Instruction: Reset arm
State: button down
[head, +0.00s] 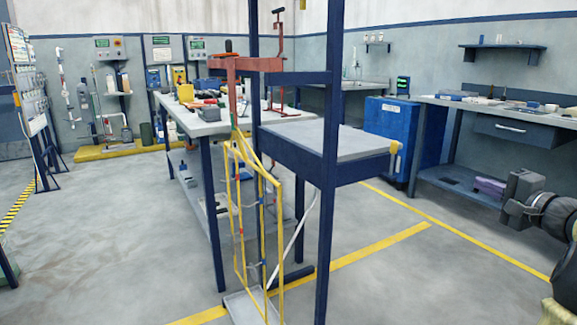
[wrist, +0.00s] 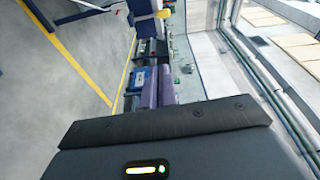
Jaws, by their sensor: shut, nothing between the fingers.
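My gripper (head: 512,207) is at the right edge of the head view, in front of the right-hand bench. It is shut and empty, held up in the air and touching nothing. Part of my arm runs out of the picture at the right. In the wrist view, a dark housing with a small yellow bar and a green light fills the bottom, and no fingertips can be made out.
A yellow wire rack (head: 238,215) hangs from a red bracket (head: 245,64) beside a blue post stand (head: 328,200) with a grey shelf (head: 330,143). A long workbench (head: 205,128) stands behind. The right-hand bench (head: 450,105) is near my arm. Open floor lies between.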

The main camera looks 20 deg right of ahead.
jog(key=w+a+f+n+g+y+p, duration=0.1)
jog(key=w+a+f+g, duration=0.15)
jog(key=a+f, duration=0.4)
jog(key=w+a+f+n+g+y+p, duration=0.1)
jog(key=w+a+f+n+g+p, duration=0.2)
jog(key=a, duration=0.6)
jog(key=w+a+f+g+y, duration=0.15)
jog(key=a+f+g, duration=0.25)
jog(key=a, duration=0.4)
jog(key=s+a+f+n+g+h+p, duration=0.25)
jog(key=s+a+n, duration=0.4)
jog(key=a, duration=0.35)
jog(key=s+a+f+n+g+h+p, duration=0.2)
jog(key=s+a+f+n+g+p, duration=0.15)
jog(key=s+a+n, duration=0.55)
notch_tip(320, 180, up, 37)
jog(key=w+a+m+p, duration=0.1)
jog(key=m+p, duration=0.1)
jog(key=p, duration=3.6)
jog(key=shift+w+a+p, duration=0.25)
jog(key=shift+p, duration=0.15)
jog(key=shift+m+t, duration=0.25)
jog(key=shift+w, duration=0.1)
